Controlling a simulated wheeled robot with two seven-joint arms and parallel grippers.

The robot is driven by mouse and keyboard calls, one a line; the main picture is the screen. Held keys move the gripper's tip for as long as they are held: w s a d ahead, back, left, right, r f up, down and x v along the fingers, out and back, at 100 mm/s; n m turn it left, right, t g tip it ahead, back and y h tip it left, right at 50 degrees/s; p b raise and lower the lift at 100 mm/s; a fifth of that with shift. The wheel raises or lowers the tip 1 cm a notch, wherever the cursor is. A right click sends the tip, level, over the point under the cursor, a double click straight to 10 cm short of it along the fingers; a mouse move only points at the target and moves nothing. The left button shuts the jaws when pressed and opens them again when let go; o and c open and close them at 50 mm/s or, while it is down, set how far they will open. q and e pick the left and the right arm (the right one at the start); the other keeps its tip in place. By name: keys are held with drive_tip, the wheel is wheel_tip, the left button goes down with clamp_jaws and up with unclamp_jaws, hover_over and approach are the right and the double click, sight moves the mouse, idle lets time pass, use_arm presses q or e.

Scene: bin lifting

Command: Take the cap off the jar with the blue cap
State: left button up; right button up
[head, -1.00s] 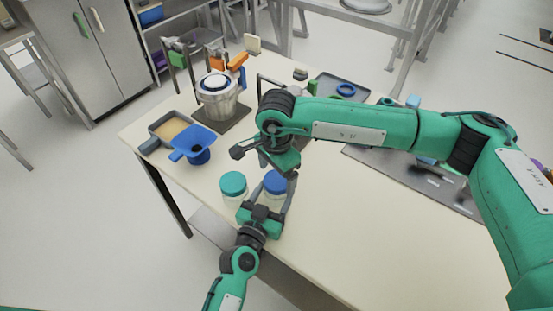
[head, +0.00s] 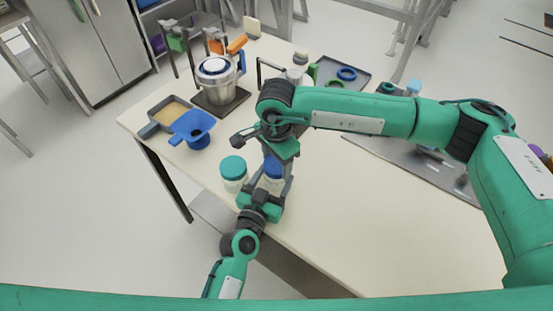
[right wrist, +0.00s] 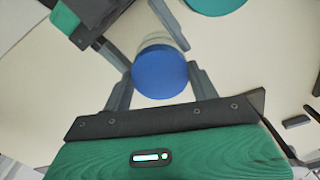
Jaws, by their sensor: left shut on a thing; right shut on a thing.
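The jar with the blue cap (head: 273,170) stands upright near the table's front edge. My left gripper (head: 272,184) is shut on the clear body of this jar from the front. My right gripper (head: 275,161) comes from above and is shut on the blue cap. In the right wrist view the blue cap (right wrist: 160,72) sits between the two fingers of my right gripper (right wrist: 160,85), with the pale jar body beyond it. The cap appears to be on the jar; the fingers partly hide it in the head view.
A jar with a teal cap (head: 233,168) stands just left of my grippers. A blue funnel (head: 192,127), a grey container (head: 160,112) and a metal pot (head: 217,83) are further back left. A tray (head: 345,80) lies at the back. The table's front right is clear.

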sight(276, 164)
drive_tip(key=shift+r, duration=0.2)
drive_tip(key=shift+r, duration=0.9)
drive_tip(key=shift+r, duration=2.05)
use_arm(q)
drive_tip(key=o, duration=1.5)
drive_tip(key=shift+s, duration=0.1)
use_arm(e)
drive_tip(key=shift+f, duration=0.1)
